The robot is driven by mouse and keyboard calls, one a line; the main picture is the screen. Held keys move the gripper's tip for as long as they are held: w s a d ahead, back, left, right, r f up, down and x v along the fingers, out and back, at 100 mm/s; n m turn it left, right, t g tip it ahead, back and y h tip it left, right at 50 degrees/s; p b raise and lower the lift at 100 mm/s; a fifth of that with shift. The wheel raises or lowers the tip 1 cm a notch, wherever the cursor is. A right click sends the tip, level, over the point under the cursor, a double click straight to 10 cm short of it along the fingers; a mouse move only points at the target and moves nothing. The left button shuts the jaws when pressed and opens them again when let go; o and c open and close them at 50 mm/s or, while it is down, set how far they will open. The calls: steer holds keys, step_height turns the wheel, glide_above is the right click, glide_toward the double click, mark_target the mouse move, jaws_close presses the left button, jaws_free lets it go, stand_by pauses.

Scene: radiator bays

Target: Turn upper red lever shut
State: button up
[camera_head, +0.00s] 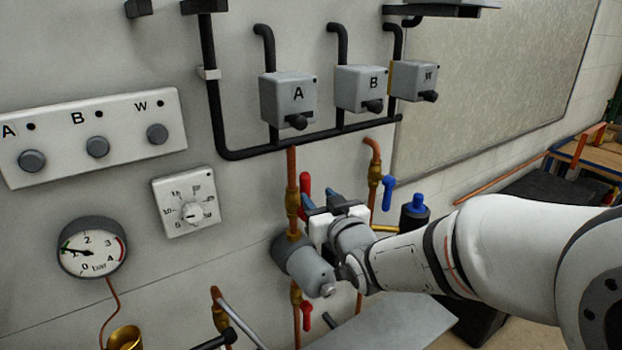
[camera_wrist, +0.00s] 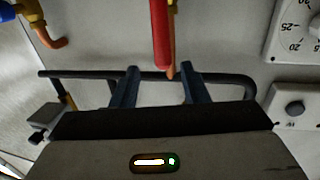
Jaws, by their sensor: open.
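The upper red lever (camera_head: 304,185) sits on a brass valve in a vertical copper pipe, above a grey cylindrical pump. In the head view my gripper (camera_head: 318,203) is right at the lever, its dark fingers beside and just below it. The fingers are open, with a gap on each side of the lever. The lever's valve end is mostly out of the wrist view.
A blue lever (camera_head: 387,192) is on the copper pipe to the right. A lower red lever (camera_head: 307,316) is below the pump (camera_head: 306,266). Grey boxes A (camera_head: 288,98) and B (camera_head: 360,88) hang above on black pipes. A dial panel (camera_head: 186,202) and gauge (camera_head: 92,247) are at left.

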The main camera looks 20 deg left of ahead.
mark_target(307, 184)
steer(key=shift+w+a+r+p, duration=0.2)
steer(key=shift+w+a+p, duration=0.15)
steer(key=shift+a, duration=0.2)
steer(key=p+x, duration=0.2)
steer(key=x, duration=0.4)
steer(key=shift+w+a, duration=0.15)
steer(key=shift+w, duration=0.15)
steer(key=shift+c, duration=0.5)
jaws_close()
